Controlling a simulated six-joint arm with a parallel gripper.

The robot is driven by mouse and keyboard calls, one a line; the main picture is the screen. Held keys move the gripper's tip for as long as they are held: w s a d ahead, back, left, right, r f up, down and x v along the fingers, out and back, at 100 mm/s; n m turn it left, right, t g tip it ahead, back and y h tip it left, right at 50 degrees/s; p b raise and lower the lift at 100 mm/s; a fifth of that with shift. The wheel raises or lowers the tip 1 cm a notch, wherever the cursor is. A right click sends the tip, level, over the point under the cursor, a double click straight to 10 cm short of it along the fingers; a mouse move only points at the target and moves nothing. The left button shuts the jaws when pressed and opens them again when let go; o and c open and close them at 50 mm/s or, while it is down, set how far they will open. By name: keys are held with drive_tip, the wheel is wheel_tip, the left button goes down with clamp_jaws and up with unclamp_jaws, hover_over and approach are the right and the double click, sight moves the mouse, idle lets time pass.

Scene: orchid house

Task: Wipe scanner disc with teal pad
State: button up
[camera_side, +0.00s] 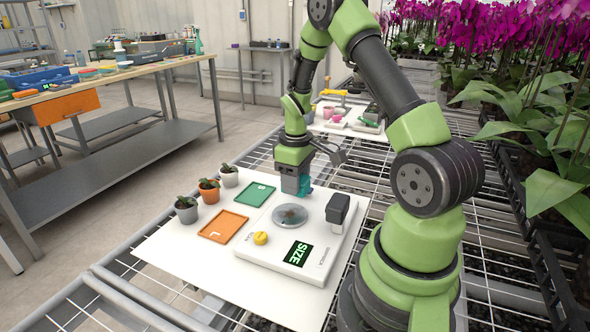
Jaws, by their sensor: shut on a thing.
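The scanner (268,245) is a white flat unit on a white board, with a green-lit display (298,254) reading "SIZE". Its round grey disc (290,216) has a brownish smudge near the middle. My gripper (303,190) is just behind the disc, pointing down. It is shut on the teal pad (306,188), of which only a small part shows below the fingers. The pad is near the disc's far edge; I cannot tell whether it touches anything. A yellow knob (260,238) and a dark block on a white post (338,208) are on the scanner.
An orange tray (222,226) and a green tray (257,193) lie left of the scanner. Three small potted plants, in grey (187,214), orange (209,195) and white (229,180) pots, stand along the board's left edge. The white board (180,245) rests on a wire-mesh bench.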

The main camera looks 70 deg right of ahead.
sight(283, 222)
wheel_tip(283, 222, down, 4)
drive_tip(key=shift+r, duration=0.2)
drive_tip(key=shift+a+f, duration=0.15)
drive_tip(key=shift+a, duration=0.1)
drive_tip(key=shift+c, duration=0.3)
drive_tip(key=shift+a+f, duration=0.1)
drive_tip(key=shift+a, duration=2.95)
drive_tip(key=shift+d, duration=3.4)
drive_tip(key=shift+a+r, duration=0.1)
drive_tip(key=shift+r, duration=4.05)
